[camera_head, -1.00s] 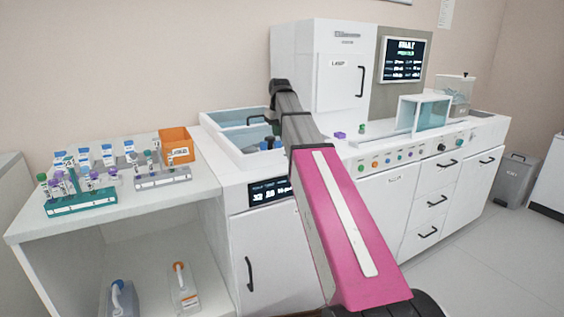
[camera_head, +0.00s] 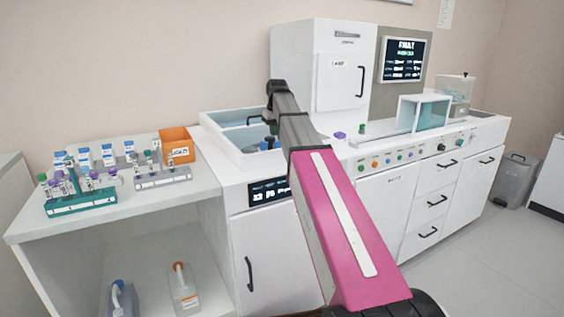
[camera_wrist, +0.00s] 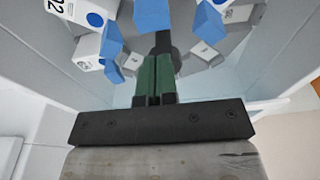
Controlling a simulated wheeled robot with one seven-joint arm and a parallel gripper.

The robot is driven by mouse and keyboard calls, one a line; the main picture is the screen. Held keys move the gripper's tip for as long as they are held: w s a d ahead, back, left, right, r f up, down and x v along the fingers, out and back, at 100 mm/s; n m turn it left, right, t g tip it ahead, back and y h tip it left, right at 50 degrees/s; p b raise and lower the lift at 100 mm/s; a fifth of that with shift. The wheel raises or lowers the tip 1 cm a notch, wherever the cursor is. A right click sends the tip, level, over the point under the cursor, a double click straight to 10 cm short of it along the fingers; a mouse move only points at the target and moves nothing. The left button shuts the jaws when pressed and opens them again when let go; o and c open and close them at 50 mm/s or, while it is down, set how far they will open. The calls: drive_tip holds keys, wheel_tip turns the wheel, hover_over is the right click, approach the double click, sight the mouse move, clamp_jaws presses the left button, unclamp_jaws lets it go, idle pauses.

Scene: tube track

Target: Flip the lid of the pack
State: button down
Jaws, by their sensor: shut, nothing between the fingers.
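My gripper (camera_wrist: 155,80) shows in the wrist view with its green fingers shut together and nothing between them. Its tips are inside the light-walled well, close to a dark central post. White packs with blue lids stand around the post on a grey round holder (camera_wrist: 225,55). One white pack (camera_wrist: 88,50) is at upper left, with a blue lid (camera_wrist: 113,45) projecting near the fingers. Another blue lid (camera_wrist: 153,14) is straight above the fingertips, and one (camera_wrist: 207,22) is at upper right. I cannot tell which pack is meant.
The well (camera_head: 225,145) is open-topped in the white machine, its walls close around my gripper. At left, a bench holds a teal tube rack (camera_head: 80,203), a grey rack (camera_head: 163,178) and an orange box (camera_head: 176,146). A white cabinet (camera_head: 305,65) stands behind my arm.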

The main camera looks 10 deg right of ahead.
drive_tip(key=shift+f, duration=1.65)
drive_tip(key=shift+s, duration=0.1)
